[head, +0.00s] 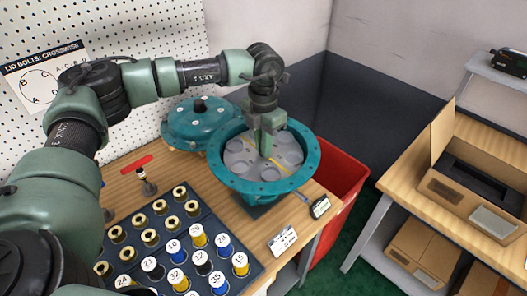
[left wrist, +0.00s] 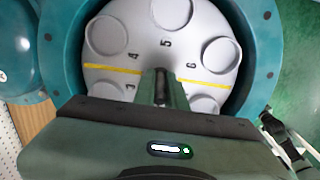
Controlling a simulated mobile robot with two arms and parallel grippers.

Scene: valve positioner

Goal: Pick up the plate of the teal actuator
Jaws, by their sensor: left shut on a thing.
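The teal actuator (head: 262,192) is an open round housing on the wooden bench, with a flanged rim. Its plate (head: 237,161) is a light grey disc inside the housing, with round recesses and a yellow line. In the left wrist view the plate (left wrist: 138,48) shows the numbers 3, 4, 5 and 6, within the teal rim (left wrist: 264,60). My left gripper (head: 266,150) points down at the plate's middle and is shut on its central part. The fingers (left wrist: 162,90) hide what they grip. Whether the plate is clear of its seat I cannot tell. My right gripper is not in view.
A teal lid (head: 183,131) with a black knob lies behind the housing. A dark rack (head: 150,222) of numbered cylinders and brass-coloured rings is in front. A red bin (head: 345,172) stands right of the bench. A second table (head: 402,172) holds an open cardboard box (head: 450,190).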

